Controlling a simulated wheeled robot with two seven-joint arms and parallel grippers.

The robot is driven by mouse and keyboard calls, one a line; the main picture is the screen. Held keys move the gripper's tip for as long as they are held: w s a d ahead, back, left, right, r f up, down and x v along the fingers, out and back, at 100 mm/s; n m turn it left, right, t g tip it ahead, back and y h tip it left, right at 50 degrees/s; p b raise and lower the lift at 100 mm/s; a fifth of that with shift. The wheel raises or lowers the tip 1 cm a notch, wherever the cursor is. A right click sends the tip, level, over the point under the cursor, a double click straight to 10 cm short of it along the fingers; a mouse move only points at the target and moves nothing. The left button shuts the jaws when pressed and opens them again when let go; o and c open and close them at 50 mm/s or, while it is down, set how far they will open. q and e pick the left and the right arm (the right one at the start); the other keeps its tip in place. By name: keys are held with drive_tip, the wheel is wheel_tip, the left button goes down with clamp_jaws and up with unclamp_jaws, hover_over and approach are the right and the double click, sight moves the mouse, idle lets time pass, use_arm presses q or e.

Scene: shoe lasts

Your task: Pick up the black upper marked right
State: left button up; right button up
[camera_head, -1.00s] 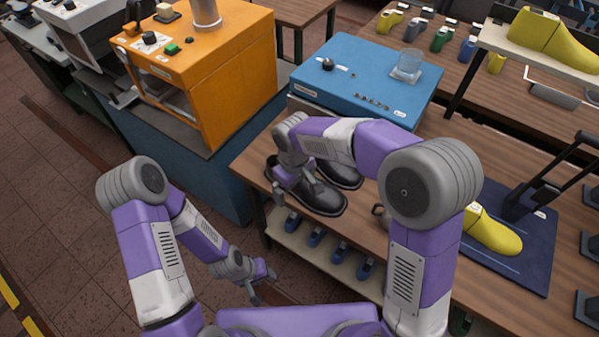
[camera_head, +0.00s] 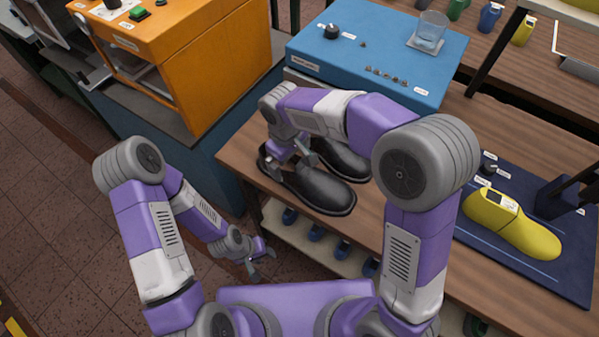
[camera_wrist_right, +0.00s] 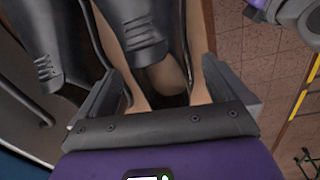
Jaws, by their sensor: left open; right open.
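Two black shoe uppers lie side by side on the wooden bench: a front one (camera_head: 318,188) and one behind it (camera_head: 343,160). I cannot read a right or left mark on either. My right gripper (camera_head: 288,158) is open at the heel end of the front upper. In the right wrist view, one upper (camera_wrist_right: 138,35) with laces lies between the two spread fingers, its heel opening near the palm; the other upper (camera_wrist_right: 45,50) is outside the left finger. Contact cannot be told. My left gripper (camera_head: 261,263) is open and empty, low beside the bench.
A blue machine (camera_head: 375,65) stands right behind the uppers, and an orange machine (camera_head: 185,60) stands to the left. A yellow last (camera_head: 520,228) lies on a dark blue mat at the right. Several blue items sit on a shelf (camera_head: 290,235) under the bench.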

sight(292, 175)
drive_tip(key=f+b, duration=0.1)
drive_tip(key=f, duration=0.4)
drive_tip(key=shift+w+b, duration=0.2)
drive_tip(key=shift+b, duration=0.2)
drive_tip(key=c, duration=0.9)
